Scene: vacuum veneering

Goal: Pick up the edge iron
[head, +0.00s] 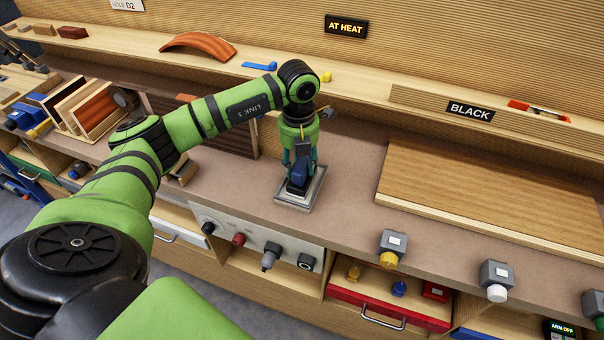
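The edge iron (297,183), with a blue handle and a dark base, stands on a square metal rest plate (291,204) on the brown worktop. My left arm reaches in from the left, and its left gripper (301,164) points down right over the iron. Its teal fingers come down on both sides of the blue handle. The gripper hides the top of the iron, and I cannot tell whether the fingers touch it. My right gripper is not in view.
A large wooden panel (480,190) lies on the worktop to the right. The "AT HEAT" sign (346,27) hangs on the back wall. Knobs and plugs line the front edge, above a red drawer (385,305). Boards (85,105) stand at the left. Worktop beside the iron is clear.

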